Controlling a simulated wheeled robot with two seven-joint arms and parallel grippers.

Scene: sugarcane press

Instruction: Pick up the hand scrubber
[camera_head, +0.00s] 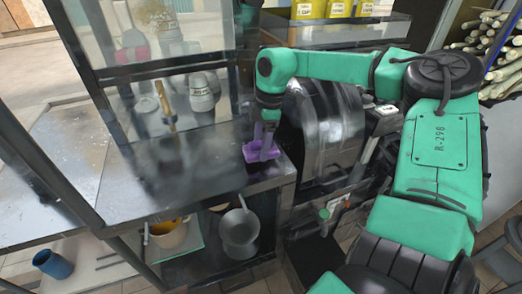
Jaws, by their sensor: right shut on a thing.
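The hand scrubber (252,152) is a small purple thing at the right end of the dark metal counter (205,183), beside the press. My right gripper (264,150) points down onto it and is shut on it. The gripper's fingers cover part of the scrubber. I cannot tell whether the scrubber still touches the counter. My left gripper is not in view.
The dark, rounded press housing (325,130) stands close to the right of the scrubber. A glass panel (165,80) rises behind the counter. A grey pot (239,232) and a yellow container (168,234) sit on the shelf below. The counter's left part is clear.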

